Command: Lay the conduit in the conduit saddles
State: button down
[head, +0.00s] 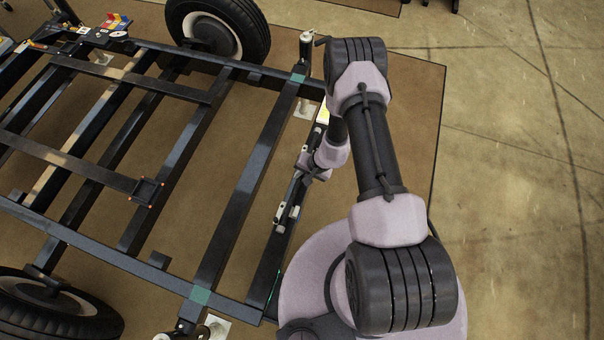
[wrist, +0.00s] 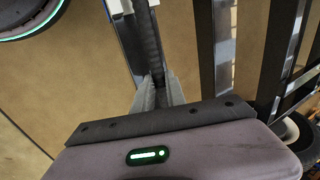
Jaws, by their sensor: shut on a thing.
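My gripper (wrist: 157,92) is shut on a dark ribbed conduit (wrist: 146,42), which runs away from the fingers toward the top of the wrist view. In the head view my gripper (head: 299,172) is small and partly hidden by the wrist, over the right end beam of the steel frame. The conduit lies along or just above this beam; I cannot tell whether it touches. A pale fitting (head: 286,213), perhaps a conduit saddle, sits beside the beam in the head view. The far part of the conduit is hidden by my arm.
The dark steel frame (head: 235,180) with its crossbars fills the left. Wheels stand at its far side (head: 222,30) and near left (head: 45,305). A post (head: 306,48) rises at the far right corner. Open floor (head: 520,200) lies to the right.

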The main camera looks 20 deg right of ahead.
jog(key=shift+f, duration=1.35)
jog(key=c, duration=1.3)
grip_release()
jog(key=shift+s, duration=0.1)
jog(key=shift+f, duration=0.1)
jog(key=p+v, duration=0.7)
jog(key=v, duration=1)
jog(key=shift+r, duration=0.3)
